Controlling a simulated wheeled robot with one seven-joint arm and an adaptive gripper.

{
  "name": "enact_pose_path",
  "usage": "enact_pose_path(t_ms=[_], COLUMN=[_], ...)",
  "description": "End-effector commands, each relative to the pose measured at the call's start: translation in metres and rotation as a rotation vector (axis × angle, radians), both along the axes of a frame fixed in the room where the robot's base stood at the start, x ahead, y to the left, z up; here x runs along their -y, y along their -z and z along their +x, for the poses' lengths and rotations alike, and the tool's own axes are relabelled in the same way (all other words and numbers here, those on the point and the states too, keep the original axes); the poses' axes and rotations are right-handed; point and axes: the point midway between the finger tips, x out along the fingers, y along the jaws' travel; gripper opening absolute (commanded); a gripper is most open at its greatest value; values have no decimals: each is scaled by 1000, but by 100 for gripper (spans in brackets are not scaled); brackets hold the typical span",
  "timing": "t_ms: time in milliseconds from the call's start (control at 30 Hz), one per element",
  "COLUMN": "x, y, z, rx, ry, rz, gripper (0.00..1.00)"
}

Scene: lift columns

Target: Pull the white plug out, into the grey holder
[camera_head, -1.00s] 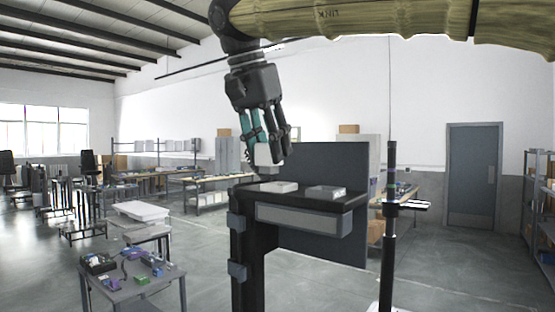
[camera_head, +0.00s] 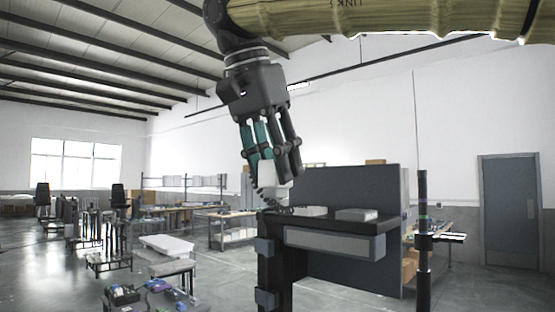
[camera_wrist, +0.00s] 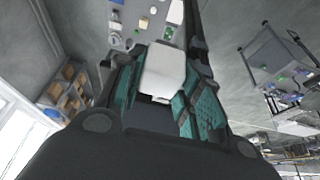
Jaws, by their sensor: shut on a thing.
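The white plug (camera_head: 269,176) is between the fingers of my gripper (camera_head: 272,160), above the left end of the dark bench top. My gripper is shut on it. A dark coiled cable (camera_head: 268,199) shows below the plug, down to the bench. In the wrist view the plug (camera_wrist: 164,70) is a pale block between the teal fingers of my gripper (camera_wrist: 163,85). Two light grey blocks sit on the bench, one near the plug (camera_head: 309,211) and one further right (camera_head: 357,215). I cannot tell which is the grey holder.
The bench (camera_head: 335,228) has a light front panel and a tall dark back panel (camera_head: 350,190). A dark post (camera_head: 423,230) stands at its right. A low table with small parts (camera_head: 150,298) is at the lower left.

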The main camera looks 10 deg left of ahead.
Motion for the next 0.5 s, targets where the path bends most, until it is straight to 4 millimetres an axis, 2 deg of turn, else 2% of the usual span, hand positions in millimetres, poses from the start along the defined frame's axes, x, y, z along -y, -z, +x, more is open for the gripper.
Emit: enact_pose_path(t_ms=[500], x=[5], y=[1], z=[3], rx=[0], ry=[1], rz=[0], gripper=[14])
